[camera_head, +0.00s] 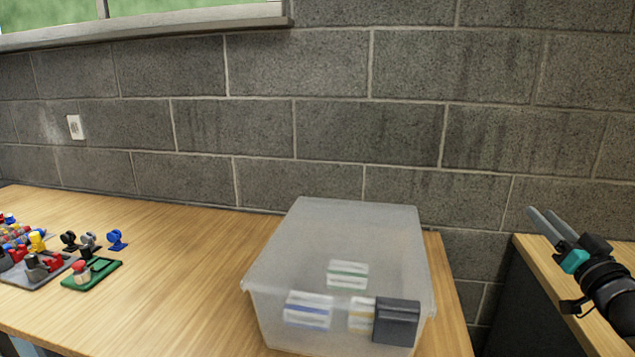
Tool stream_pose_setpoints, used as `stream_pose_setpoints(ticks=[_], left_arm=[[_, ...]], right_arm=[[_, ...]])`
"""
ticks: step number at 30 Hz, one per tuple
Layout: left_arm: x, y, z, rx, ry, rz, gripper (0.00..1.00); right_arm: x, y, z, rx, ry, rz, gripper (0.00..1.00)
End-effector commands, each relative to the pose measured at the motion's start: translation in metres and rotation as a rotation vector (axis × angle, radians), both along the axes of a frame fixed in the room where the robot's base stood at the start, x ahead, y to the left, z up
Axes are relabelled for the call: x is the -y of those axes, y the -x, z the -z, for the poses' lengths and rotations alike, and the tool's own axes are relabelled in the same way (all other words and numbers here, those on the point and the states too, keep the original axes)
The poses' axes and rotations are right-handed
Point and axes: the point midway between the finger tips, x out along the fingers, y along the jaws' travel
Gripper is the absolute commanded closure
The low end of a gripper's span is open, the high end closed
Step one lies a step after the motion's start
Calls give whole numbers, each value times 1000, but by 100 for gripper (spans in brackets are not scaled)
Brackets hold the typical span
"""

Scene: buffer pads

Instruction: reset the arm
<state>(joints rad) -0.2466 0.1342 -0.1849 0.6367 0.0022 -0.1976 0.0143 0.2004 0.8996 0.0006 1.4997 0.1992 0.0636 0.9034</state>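My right gripper (540,211) is at the right edge, over the second wooden table. Its two grey fingers point up and to the left and show a gap between them, with nothing held. My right arm's dark wrist and a teal part show behind the fingers. My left gripper is not in view.
A translucent plastic bin (345,225) stands on the main wooden table (190,270), with striped packets and a dark block showing at its front. Pads with small coloured parts, including a green pad (104,275), lie at left. A gap separates the main table from the right table (585,335).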

Motion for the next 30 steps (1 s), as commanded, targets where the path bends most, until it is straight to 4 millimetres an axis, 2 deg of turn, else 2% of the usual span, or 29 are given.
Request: stream_pose_setpoints(ticks=[12, 15, 20, 21, 24, 26, 30], left_arm=[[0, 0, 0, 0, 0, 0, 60], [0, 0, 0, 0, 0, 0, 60], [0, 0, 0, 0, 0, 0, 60], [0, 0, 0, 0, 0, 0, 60], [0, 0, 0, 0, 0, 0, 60], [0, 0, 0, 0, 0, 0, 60], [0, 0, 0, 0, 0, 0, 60]], right_arm=[[41, 0, 37, -283, 1042, 303, 60], [43, 10, 125, -424, 970, 259, 60], [35, 41, 244, -617, 869, 198, 60], [30, 52, 273, -666, 845, 181, 60], [15, 84, 341, -784, 785, 139, 60], [3, 107, 381, -854, 751, 113, 60], [-31, 168, 464, -1015, 673, 50, 60]])
